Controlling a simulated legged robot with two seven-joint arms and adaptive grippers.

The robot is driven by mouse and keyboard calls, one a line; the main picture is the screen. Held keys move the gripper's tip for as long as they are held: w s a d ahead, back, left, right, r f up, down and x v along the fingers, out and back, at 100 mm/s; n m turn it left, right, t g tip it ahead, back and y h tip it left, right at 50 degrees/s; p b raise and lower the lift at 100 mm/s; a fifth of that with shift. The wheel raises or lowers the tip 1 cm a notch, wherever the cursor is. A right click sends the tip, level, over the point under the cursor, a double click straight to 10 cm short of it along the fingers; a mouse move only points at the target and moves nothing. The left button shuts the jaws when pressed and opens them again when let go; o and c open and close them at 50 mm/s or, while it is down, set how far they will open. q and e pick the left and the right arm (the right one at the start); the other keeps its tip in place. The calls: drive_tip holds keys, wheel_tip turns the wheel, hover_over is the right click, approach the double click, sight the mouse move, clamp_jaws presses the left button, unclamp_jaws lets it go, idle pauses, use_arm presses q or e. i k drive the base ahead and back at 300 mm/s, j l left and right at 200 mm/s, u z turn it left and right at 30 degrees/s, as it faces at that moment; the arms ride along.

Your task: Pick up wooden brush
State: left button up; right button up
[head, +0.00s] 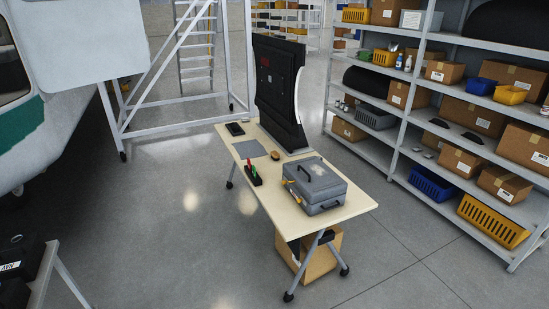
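A small brown object that looks like the wooden brush (275,155) lies on the light wooden table (335,209), in front of the black monitor. It is too small to make out its bristles. It lies to the left of a grey case and just behind a small black holder with red and green items. Neither of my grippers shows in the head view.
On the table are the grey case (316,184), the black holder (254,177), a grey mat (249,149), a dark flat device (235,129) and the tall monitor (277,92). A cardboard box (317,262) stands underneath. Shelves (462,186) stand right; floor in front is clear.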

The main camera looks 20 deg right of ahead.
sight(276, 156)
drive_tip(key=i+j+u, duration=0.1)
drive_tip(key=i+u, duration=0.15)
drive_tip(key=i, duration=2.25)
